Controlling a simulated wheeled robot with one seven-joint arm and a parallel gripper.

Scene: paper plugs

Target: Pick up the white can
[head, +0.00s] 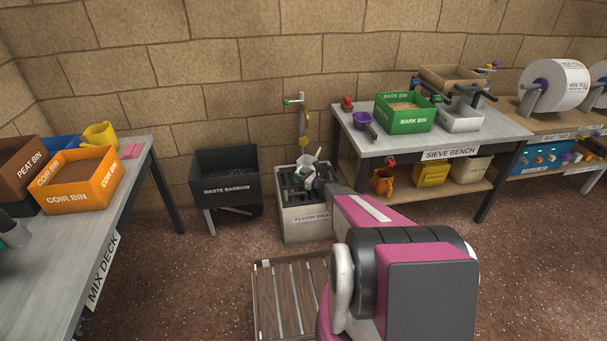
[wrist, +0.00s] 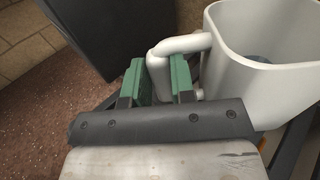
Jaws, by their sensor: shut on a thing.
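The white can (wrist: 262,75) fills the right side of the wrist view, open at the top, with a tube-like handle on its left. My gripper (wrist: 160,80) has its green fingers shut on that handle, one on each side. In the head view the can (head: 308,159) shows small at the end of my arm, above the grate of the floor drain (head: 305,219). My gripper (head: 309,178) is just in front of it there and partly hidden by my arm. I cannot tell whether the can's base touches the grate.
The waste barrow (head: 228,171) stands left of the drain, and the sieve bench (head: 449,153) stands to its right. A tap pipe (head: 304,120) rises behind the drain. A slatted wooden pallet (head: 288,300) lies in front. The mix deck (head: 112,215) is at far left.

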